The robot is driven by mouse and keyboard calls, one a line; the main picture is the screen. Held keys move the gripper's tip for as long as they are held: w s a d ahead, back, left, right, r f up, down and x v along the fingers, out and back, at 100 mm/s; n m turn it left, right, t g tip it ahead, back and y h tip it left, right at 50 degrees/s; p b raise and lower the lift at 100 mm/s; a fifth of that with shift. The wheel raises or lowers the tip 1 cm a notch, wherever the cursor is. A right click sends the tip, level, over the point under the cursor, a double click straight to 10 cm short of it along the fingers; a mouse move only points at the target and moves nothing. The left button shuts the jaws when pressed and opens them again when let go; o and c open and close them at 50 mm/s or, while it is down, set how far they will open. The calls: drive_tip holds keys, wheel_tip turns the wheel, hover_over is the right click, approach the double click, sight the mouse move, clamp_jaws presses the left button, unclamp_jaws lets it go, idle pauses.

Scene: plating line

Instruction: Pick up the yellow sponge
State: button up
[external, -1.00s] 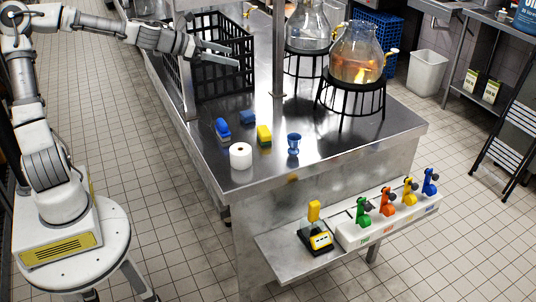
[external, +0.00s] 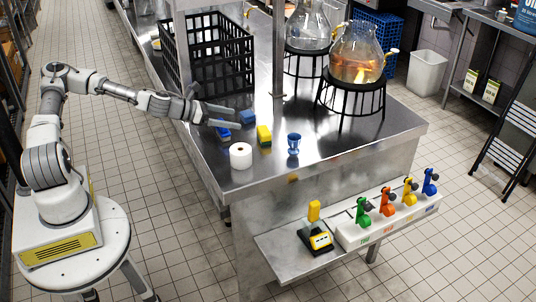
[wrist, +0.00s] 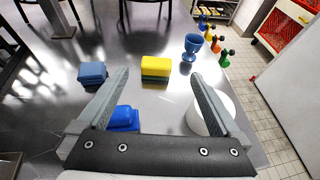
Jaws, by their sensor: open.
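The yellow sponge (external: 264,136), with a dark green underside, lies on the steel counter (external: 330,155) between a blue sponge and a blue cup. In the wrist view the yellow sponge (wrist: 155,68) shows ahead of my gripper, between the lines of its two fingers. My gripper (external: 226,115) is open and empty over the counter, left of the yellow sponge. It also shows in the wrist view (wrist: 158,85) with its fingers wide apart. No finger appears to touch the sponge.
A blue sponge (external: 248,116), a partly hidden blue object (external: 223,134), a white roll (external: 241,156) and a blue cup (external: 294,143) stand close by. A black crate (external: 225,62) and a metal post (external: 278,60) are behind. Glass jars on black stands (external: 352,95) are at right.

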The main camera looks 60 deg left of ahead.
drive_tip(key=f, duration=0.1)
hover_over(275, 138)
drive_tip(key=s, duration=0.5)
drive_tip(key=f, duration=0.5)
drive_tip(key=shift+w+a, duration=0.25)
drive_tip(key=shift+a+f+p+x, duration=0.1)
drive_tip(key=shift+f+x, duration=0.05)
drive_tip(key=shift+x, duration=0.75)
drive_tip(key=shift+a+f+p+x, duration=0.1)
drive_tip(key=shift+f+x, duration=0.05)
drive_tip(key=shift+x, duration=0.75)
drive_tip(key=shift+a+f+p+x, duration=0.1)
drive_tip(key=shift+f+x, duration=0.05)
drive_tip(key=shift+x, duration=0.7)
drive_tip(key=shift+s, duration=0.15)
drive_tip(key=shift+c, duration=0.3)
drive_tip(key=c, duration=1.1)
drive_tip(key=shift+r, duration=0.1)
